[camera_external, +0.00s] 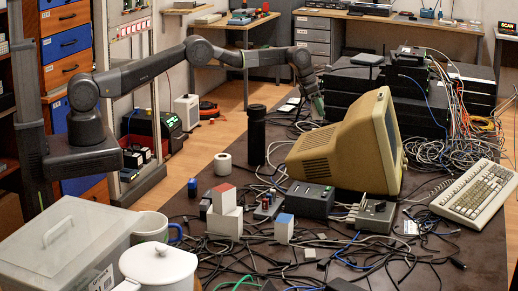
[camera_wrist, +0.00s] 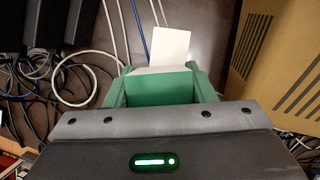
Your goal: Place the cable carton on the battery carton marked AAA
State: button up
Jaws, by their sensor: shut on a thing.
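My gripper (camera_external: 318,106) is at the far side of the dark table, behind the old monitor, pointing down. In the wrist view its green fingers (camera_wrist: 158,88) stand apart on either side of a box-like thing with a pale edge (camera_wrist: 160,70), which I take for the cable carton; it is mostly hidden and no label shows. On the near part of the table a white carton with a red top (camera_external: 223,199) sits on another white carton (camera_external: 224,222). A blue-topped white carton (camera_external: 284,229) stands to their right. No AAA mark can be read.
The beige monitor (camera_external: 340,150) stands close to my gripper, and a tall black cylinder (camera_external: 257,135) stands to its left. Black network boxes (camera_external: 355,95) are at the right. Loose cables (camera_external: 340,255) cover much of the table.

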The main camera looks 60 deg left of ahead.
aim_at(318, 119)
jog(key=shift+f+p, duration=0.4)
jog(key=shift+f, duration=2.1)
jog(key=o, duration=1)
jog(key=shift+o, duration=0.3)
jog(key=shift+r, duration=0.1)
jog(key=shift+s+r, duration=0.15)
jog(key=shift+r, duration=0.3)
jog(key=b+v, duration=0.2)
jog(key=v, duration=0.9)
jog(key=shift+s, duration=0.15)
jog(key=shift+o, duration=0.5)
